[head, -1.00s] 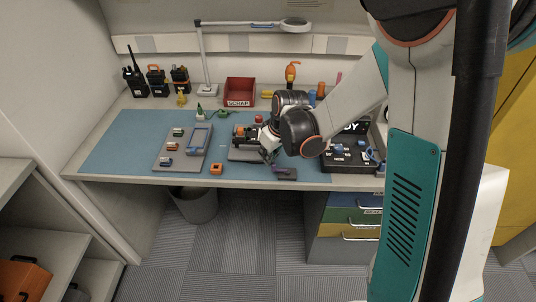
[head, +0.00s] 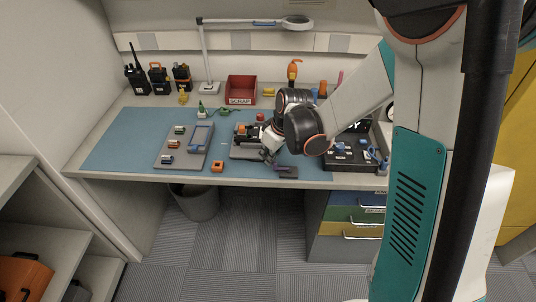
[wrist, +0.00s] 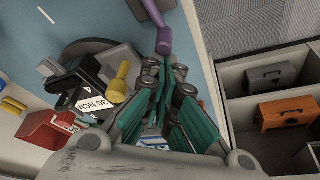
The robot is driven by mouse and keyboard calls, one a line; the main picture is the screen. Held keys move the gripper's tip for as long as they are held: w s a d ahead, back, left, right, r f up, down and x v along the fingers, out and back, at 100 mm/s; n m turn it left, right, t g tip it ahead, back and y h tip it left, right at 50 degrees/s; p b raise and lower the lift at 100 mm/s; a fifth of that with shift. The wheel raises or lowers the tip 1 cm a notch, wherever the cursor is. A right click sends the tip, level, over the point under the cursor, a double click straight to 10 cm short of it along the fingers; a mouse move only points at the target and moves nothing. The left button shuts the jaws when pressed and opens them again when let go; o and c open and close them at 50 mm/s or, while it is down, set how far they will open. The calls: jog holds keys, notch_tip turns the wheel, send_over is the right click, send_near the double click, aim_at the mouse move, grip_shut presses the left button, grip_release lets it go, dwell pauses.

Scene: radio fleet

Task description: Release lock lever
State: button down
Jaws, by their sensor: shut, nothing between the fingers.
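The purple lock lever (wrist: 157,20) reaches from the top edge of the wrist view down to the fingertips. In the head view the lever (head: 281,167) is a small purple bar by the front edge of the blue mat. My gripper (wrist: 163,65) is shut, with nothing between its fingers, and its tips are right at the lever's near end. I cannot tell if they touch it. In the head view my gripper (head: 270,157) is just left of the lever, beside the grey fixture (head: 238,153); my arm hides part of that fixture.
A black block labelled 30 NCM (wrist: 100,92) with a yellow knob (wrist: 118,85) is left of my fingers. The red scrap bin (head: 241,89) stands at the back. A grey parts tray (head: 168,152) and an orange block (head: 217,166) lie to the left on the mat.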

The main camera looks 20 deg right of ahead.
jog(key=n, duration=0.1)
jog(key=s+n, duration=0.1)
jog(key=n, duration=0.1)
jog(key=s+n+g+y, duration=0.1)
jog(key=shift+s+a, duration=0.25)
jog(key=shift+a, duration=0.05)
jog(key=s+n, duration=0.1)
jog(key=s+n+g, duration=0.1)
jog(key=n, duration=0.3)
jog(key=shift+s+d+g+y, duration=0.2)
jog(key=shift+s+g+y, duration=0.1)
jog(key=shift+s, duration=0.1)
jog(key=shift+s+a, duration=0.1)
jog(key=shift+s, duration=0.05)
jog(key=shift+s+a, duration=0.35)
jog(key=shift+s, duration=0.15)
jog(key=shift+r, duration=0.15)
